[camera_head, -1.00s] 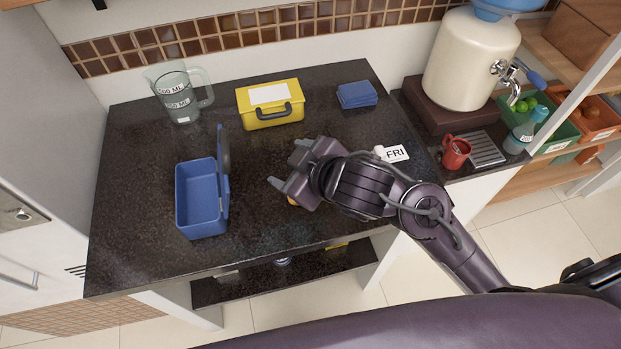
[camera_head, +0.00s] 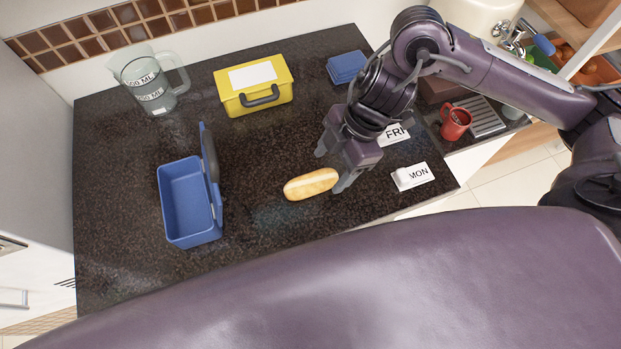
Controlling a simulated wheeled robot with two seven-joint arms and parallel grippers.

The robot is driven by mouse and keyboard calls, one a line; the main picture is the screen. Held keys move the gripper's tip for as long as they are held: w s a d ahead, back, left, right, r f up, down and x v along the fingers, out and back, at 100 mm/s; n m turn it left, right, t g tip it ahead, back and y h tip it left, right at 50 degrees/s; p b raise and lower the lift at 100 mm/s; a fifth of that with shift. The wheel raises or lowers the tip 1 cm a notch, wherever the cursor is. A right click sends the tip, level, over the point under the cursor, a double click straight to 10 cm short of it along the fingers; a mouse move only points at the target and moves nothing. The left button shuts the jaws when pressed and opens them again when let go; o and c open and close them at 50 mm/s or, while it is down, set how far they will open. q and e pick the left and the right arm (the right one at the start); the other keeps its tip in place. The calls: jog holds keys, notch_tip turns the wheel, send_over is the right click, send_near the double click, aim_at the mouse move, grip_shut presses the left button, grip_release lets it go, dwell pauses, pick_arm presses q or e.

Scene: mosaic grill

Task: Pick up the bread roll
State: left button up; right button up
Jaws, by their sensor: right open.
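The bread roll (camera_head: 311,184) is a small golden loaf lying on the dark speckled counter (camera_head: 270,222), right of the open blue box. My right gripper (camera_head: 331,172) reaches down from the upper right, its fingers apart. One fingertip shows just beyond the roll's upper right and the other beside its right end. My left gripper does not show.
An open blue box (camera_head: 187,204) stands left, a yellow case (camera_head: 253,101) behind. A measuring jug (camera_head: 150,88), blue closed box (camera_head: 346,67), FRI card (camera_head: 394,133), MON card (camera_head: 412,176) and red mug (camera_head: 455,124) surround the work area. The front counter is clear.

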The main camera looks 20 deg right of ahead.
aim_at(321, 177)
jog(key=x, duration=0.3)
jog(key=shift+w+a+f+p, duration=0.1)
jog(key=shift+a+f+p, duration=0.05)
jog(key=shift+f+p, duration=0.25)
jog(key=shift+a+f, duration=0.2)
jog(key=shift+f, duration=0.2)
jog(key=c, duration=1.1)
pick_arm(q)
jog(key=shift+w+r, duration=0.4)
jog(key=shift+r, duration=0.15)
pick_arm(e)
jog(key=shift+r, duration=0.55)
pick_arm(q)
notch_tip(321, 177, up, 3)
jog(key=p, duration=0.3)
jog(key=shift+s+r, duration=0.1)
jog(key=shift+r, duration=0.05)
pick_arm(e)
notch_tip(321, 177, up, 19)
jog(key=shift+f, duration=0.1)
